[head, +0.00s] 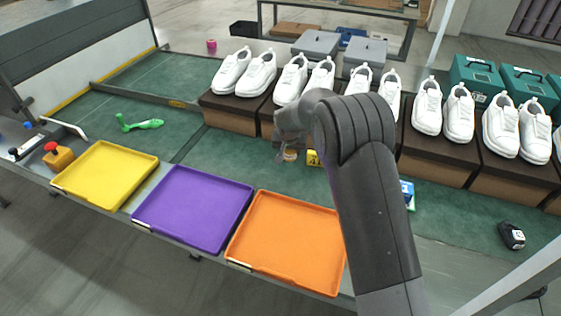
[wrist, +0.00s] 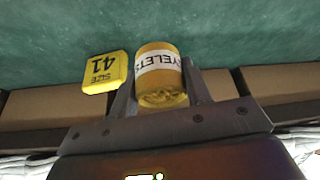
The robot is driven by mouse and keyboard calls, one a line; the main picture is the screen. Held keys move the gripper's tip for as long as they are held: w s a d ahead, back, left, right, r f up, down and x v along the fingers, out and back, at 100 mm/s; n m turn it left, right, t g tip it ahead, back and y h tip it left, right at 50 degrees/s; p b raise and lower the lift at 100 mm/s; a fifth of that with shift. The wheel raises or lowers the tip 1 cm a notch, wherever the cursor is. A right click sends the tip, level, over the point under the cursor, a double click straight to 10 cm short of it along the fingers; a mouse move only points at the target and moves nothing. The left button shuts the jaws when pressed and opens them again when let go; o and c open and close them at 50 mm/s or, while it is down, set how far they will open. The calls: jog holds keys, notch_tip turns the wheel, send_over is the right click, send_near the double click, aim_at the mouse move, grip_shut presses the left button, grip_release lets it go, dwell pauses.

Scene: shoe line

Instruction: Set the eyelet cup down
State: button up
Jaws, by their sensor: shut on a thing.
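The eyelet cup (wrist: 158,75) is a small amber cup with a white band reading EYELETS. It stands between the two fingers of my gripper (wrist: 157,88), which is shut on it. Its open end with brass-coloured bits faces the wrist camera. In the head view the cup (head: 290,156) shows below my gripper (head: 289,143), low over the green mat (head: 230,155). I cannot tell whether its base touches the mat. My arm hides part of the area to the right.
A yellow size 41 block (wrist: 105,72) lies close beside the cup. Shoe boxes (head: 238,112) topped with white shoes stand behind. Yellow (head: 107,172), purple (head: 193,205) and orange (head: 288,240) trays lie in front, all empty. A green tool (head: 140,124) lies at left. Mat left of the cup is clear.

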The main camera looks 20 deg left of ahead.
aim_at(281, 165)
jog(key=a+f, duration=0.2)
jog(key=a, duration=0.1)
jog(key=shift+a, duration=0.25)
jog(key=shift+f, duration=2.05)
jog(key=o, duration=1.1)
jog(key=shift+f, duration=0.15)
jog(key=shift+c, duration=0.2)
jog(key=a+v, duration=0.1)
jog(key=v, duration=1.1)
jog(key=shift+s+d, duration=0.15)
jog(key=shift+d, duration=0.3)
